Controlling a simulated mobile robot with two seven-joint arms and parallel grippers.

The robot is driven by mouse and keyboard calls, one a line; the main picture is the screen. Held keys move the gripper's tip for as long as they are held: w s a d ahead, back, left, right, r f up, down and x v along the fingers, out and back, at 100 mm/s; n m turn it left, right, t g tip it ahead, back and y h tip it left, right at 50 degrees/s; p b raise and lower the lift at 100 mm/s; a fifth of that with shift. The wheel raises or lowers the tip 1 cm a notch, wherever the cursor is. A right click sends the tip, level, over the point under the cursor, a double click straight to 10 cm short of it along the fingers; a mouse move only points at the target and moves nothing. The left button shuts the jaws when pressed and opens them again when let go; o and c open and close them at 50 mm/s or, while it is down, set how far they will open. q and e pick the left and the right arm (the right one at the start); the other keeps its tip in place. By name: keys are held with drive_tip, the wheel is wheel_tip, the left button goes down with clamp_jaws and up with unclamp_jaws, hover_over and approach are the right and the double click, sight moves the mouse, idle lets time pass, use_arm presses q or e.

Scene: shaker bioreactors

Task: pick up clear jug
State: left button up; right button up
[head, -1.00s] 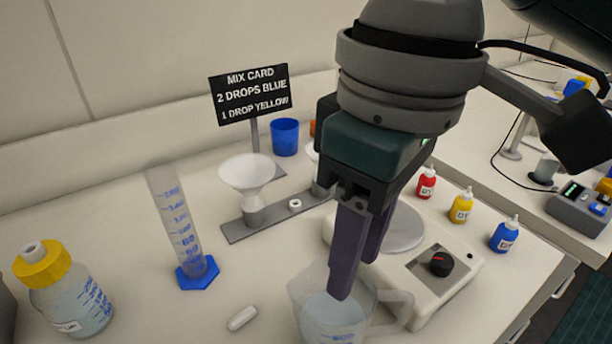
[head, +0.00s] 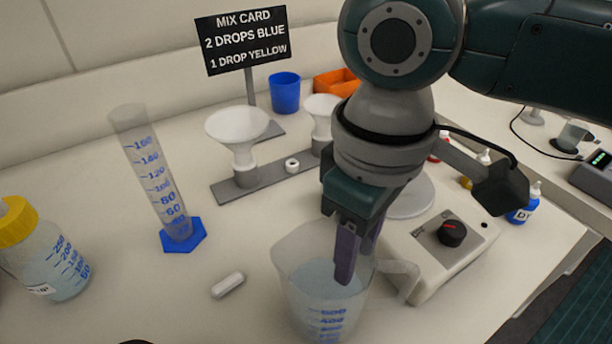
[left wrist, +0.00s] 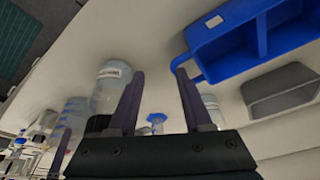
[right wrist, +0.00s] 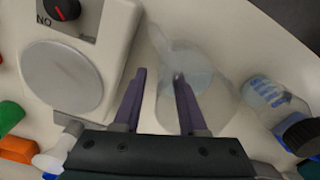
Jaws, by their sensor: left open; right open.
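The clear jug (head: 300,283) stands upright on the bench at the front middle of the head view, with pale liquid, blue marks and a handle on its right. My right gripper (head: 358,268) points down over the jug's right side, open. In the right wrist view the jug (right wrist: 215,98) lies ahead of the open fingers (right wrist: 160,75); the right finger overlaps it and the left finger is beside it. I cannot tell whether a finger is inside the rim or touching. My left gripper (left wrist: 160,75) is open and empty in the left wrist view.
A white stirrer (head: 440,255) stands right of the jug. A graduated cylinder (head: 150,165), a stir bar (head: 228,285) and a yellow-capped bottle (head: 45,255) are to the left. A funnel rack (head: 225,190) stands behind. A blue tray (left wrist: 240,42) shows near my left gripper.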

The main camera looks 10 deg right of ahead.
clamp_jaws()
idle(0.3)
idle(1.1)
